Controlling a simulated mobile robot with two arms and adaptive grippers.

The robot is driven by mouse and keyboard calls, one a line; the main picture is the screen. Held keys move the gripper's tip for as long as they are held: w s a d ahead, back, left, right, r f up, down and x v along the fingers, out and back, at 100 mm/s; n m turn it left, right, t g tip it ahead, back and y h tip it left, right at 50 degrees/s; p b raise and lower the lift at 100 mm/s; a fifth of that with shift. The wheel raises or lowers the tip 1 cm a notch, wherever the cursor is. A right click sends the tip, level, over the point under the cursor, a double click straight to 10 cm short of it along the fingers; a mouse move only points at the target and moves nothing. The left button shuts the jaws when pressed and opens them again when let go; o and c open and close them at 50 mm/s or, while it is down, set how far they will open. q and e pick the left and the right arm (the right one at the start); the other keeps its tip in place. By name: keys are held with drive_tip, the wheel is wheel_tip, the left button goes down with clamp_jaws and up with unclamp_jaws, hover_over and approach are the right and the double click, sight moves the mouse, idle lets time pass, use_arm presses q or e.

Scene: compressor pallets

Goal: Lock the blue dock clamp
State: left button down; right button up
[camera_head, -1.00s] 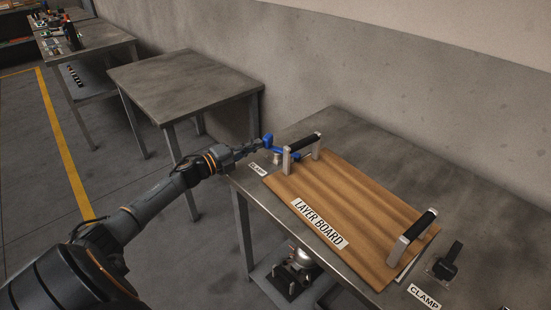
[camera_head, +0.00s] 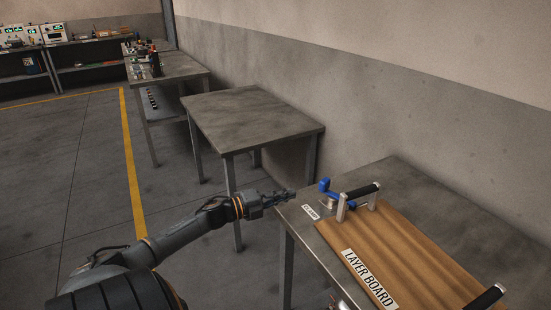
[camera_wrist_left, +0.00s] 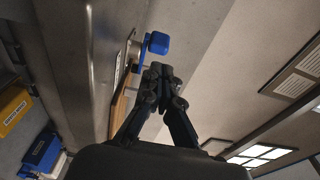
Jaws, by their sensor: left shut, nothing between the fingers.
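The blue dock clamp (camera_head: 330,190) stands on the near left part of the metal table, beside a white "CLAMP" label (camera_head: 311,212). Its blue handle also shows in the left wrist view (camera_wrist_left: 158,43), just beyond my fingertips. My left gripper (camera_head: 286,196) is shut and empty. In the head view it is at the table's left edge, left of the clamp and apart from it. Its closed fingers show in the left wrist view (camera_wrist_left: 160,75). My right gripper is in neither view.
The wooden layer board (camera_head: 420,252) with two black-gripped handles lies on the table (camera_head: 400,180), right beside the clamp. An empty metal table (camera_head: 250,115) stands behind left. A farther table (camera_head: 175,65) holds small items. Floor at the left is free.

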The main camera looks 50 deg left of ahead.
use_arm(q)
drive_tip(key=shift+v, duration=2)
